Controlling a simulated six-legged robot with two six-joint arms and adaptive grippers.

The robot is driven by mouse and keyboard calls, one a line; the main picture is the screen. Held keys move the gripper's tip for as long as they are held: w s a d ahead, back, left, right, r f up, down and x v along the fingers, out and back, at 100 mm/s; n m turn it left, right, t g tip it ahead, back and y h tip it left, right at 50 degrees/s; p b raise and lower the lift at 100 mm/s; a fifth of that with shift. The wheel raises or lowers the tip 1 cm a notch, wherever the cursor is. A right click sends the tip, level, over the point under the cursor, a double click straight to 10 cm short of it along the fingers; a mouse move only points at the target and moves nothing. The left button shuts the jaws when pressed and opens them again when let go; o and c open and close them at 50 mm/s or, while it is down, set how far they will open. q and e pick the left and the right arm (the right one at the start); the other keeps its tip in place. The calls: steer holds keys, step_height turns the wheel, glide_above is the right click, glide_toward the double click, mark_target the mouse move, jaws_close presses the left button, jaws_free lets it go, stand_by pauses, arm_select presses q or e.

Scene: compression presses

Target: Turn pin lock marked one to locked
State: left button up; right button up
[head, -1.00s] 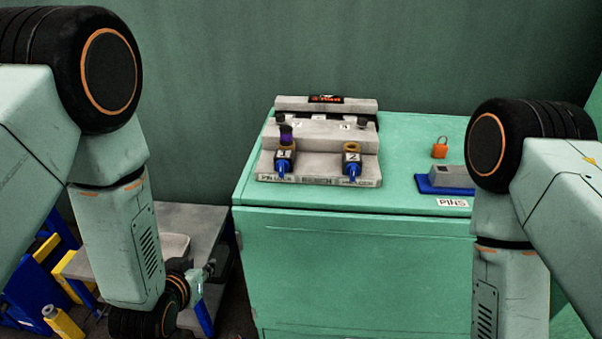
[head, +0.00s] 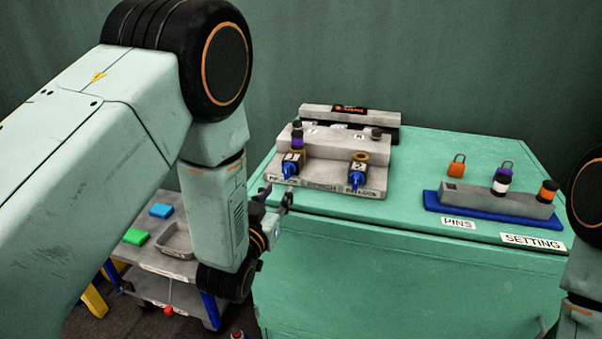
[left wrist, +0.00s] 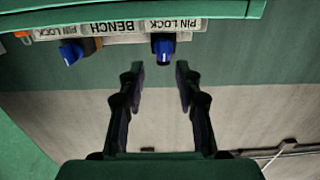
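The pin lock marked 1 (head: 290,170) is the left of two blue-handled locks on the front of the grey bench block (head: 320,176). A purple and black pin (head: 297,137) stands upright above it. The pin lock marked 2 (head: 357,178) is to its right, under an empty brass ring. My left gripper (head: 277,194) is open and empty, just below and left of lock 1, apart from it. In the left wrist view, its spread fingers (left wrist: 157,72) point toward a blue handle (left wrist: 163,47); its number is unreadable there. My right gripper is out of view.
A grey block on a blue base (head: 440,205) holds pins at the right of the green cabinet top. An orange padlock (head: 456,166) lies behind it. A low cart (head: 150,258) with a tray and coloured blocks stands at lower left.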

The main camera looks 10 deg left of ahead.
mark_target(286, 169)
arm_select(q)
steer(key=shift+t, duration=0.3)
steer(key=w, duration=0.4)
steer(key=w+r+b, duration=0.1)
steer(key=w, duration=0.1)
steer(key=shift+w+a, duration=0.1)
steer(key=shift+a, duration=0.05)
steer(key=shift+w+a, duration=0.2)
steer(key=shift+w, duration=0.5)
steer(key=shift+d+r, duration=0.1)
steer(key=shift+d, duration=0.1)
steer(key=shift+w, duration=0.1)
steer(key=shift+a, duration=0.1)
steer(key=c, duration=0.6)
steer(key=shift+r, duration=0.1)
jaws_close()
